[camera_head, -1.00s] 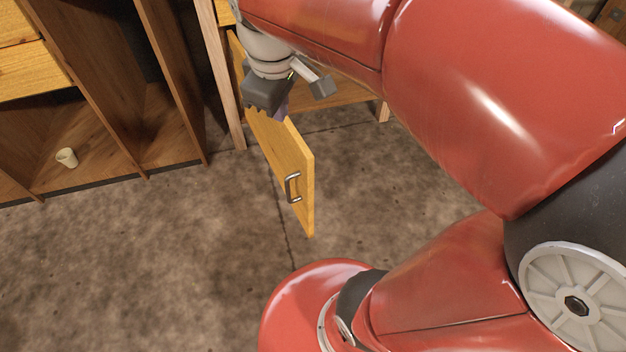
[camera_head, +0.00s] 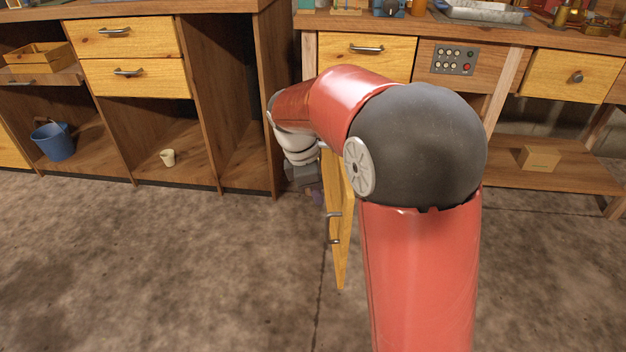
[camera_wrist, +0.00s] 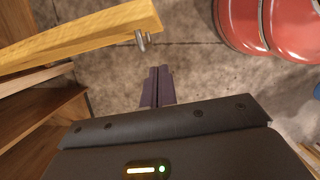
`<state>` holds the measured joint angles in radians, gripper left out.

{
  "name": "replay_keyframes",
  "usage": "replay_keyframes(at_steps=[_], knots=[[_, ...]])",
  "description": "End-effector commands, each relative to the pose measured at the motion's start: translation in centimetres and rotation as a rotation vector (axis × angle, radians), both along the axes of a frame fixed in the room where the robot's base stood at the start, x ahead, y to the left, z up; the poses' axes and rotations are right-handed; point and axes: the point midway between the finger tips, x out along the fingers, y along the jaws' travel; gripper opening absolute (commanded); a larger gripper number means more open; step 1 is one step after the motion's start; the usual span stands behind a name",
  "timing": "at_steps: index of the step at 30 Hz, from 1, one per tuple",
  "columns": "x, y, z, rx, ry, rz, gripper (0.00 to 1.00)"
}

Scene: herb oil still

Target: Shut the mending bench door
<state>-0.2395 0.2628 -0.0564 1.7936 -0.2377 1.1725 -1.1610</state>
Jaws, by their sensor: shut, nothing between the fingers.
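The yellow wooden door (camera_head: 346,235) stands open, jutting out from the bench (camera_head: 440,25) into the floor space. Its metal handle (camera_head: 333,228) faces left in the head view. My arm hides the hinge side and much of the bench opening. My gripper (camera_head: 317,196) is low on the left side of the door, partly hidden by its own wrist. In the wrist view, its purple fingers (camera_wrist: 158,78) are shut and empty over the floor. There the door (camera_wrist: 85,35) is at upper left with its handle (camera_wrist: 143,41), apart from the fingertips.
A wooden cabinet (camera_head: 232,100) with drawers stands close on the left. It holds a cup (camera_head: 168,157) and a blue bucket (camera_head: 54,141). A box (camera_head: 540,157) sits on a low shelf at right. The floor (camera_head: 180,270) in front is clear.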

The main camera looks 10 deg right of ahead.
Motion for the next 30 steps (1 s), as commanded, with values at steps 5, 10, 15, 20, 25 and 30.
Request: replay_keyframes(at_steps=[5,10,15,20,25,30], knots=[[-0.2,-1.7,-2.3,0.000,-0.001,-0.004,0.00],[-0.5,-3.7,-2.2,0.001,-0.002,-0.003,0.00],[-0.6,-4.5,-2.2,0.001,-0.001,-0.001,0.00],[-0.6,-4.5,-2.2,0.001,-0.001,-0.001,0.00],[-0.6,-4.6,-2.2,0.001,-0.001,-0.001,0.00],[-0.8,-5.7,-2.1,0.000,0.000,0.013,0.00]])
